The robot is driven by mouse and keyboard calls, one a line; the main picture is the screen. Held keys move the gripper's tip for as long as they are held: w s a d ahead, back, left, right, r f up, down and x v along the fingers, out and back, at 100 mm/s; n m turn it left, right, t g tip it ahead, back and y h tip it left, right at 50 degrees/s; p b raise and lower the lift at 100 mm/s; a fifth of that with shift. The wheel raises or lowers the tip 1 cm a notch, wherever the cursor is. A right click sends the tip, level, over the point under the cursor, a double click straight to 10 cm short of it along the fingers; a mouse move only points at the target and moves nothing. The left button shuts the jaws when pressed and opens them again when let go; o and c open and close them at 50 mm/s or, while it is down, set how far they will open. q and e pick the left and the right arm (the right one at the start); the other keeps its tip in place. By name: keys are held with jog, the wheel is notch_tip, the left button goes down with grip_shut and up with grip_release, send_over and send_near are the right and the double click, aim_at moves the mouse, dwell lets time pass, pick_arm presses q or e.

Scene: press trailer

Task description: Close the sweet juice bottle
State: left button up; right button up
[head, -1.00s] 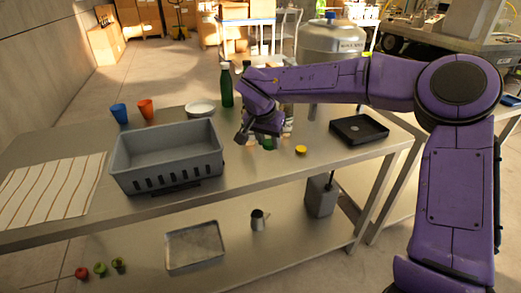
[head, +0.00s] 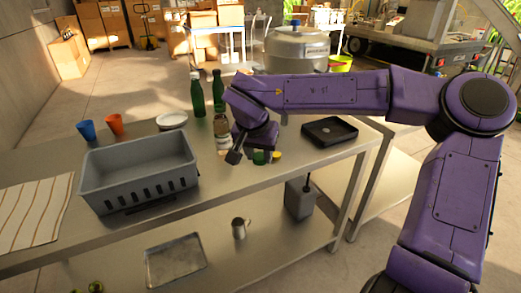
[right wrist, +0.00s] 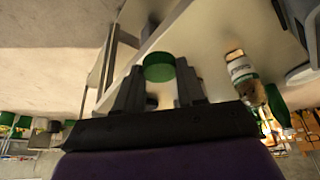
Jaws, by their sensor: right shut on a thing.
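My right gripper (head: 248,157) is low over the front right of the table. In the right wrist view, its fingers (right wrist: 158,92) are shut on a round green cap (right wrist: 158,67). A green cap (head: 259,157) also shows at the fingers in the head view. A bottle with a pale label and brownish contents (head: 222,132) stands just left of the gripper. It also shows in the right wrist view (right wrist: 243,72). I cannot tell whether it is the sweet juice bottle. Two dark green bottles (head: 197,95) (head: 218,88) stand behind it. My left gripper is out of view.
A yellow cap (head: 276,156) lies right of the gripper. A grey crate (head: 138,178), blue cup (head: 86,129), orange cup (head: 114,123) and white plate (head: 171,120) are to the left. A black tray (head: 330,131) lies on the right. The table (head: 215,185) is clear in front.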

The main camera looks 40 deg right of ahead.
jog(key=w+a+f+n+t+y, duration=0.1)
jog(key=a+f+n+y, duration=0.2)
jog(key=a+f+n, duration=0.8)
jog(key=a+f, duration=0.4)
jog(key=shift+w+a+f+t+y, duration=0.25)
jog(key=shift+a+f+t+y, duration=0.1)
jog(key=shift+f+t+y, duration=0.05)
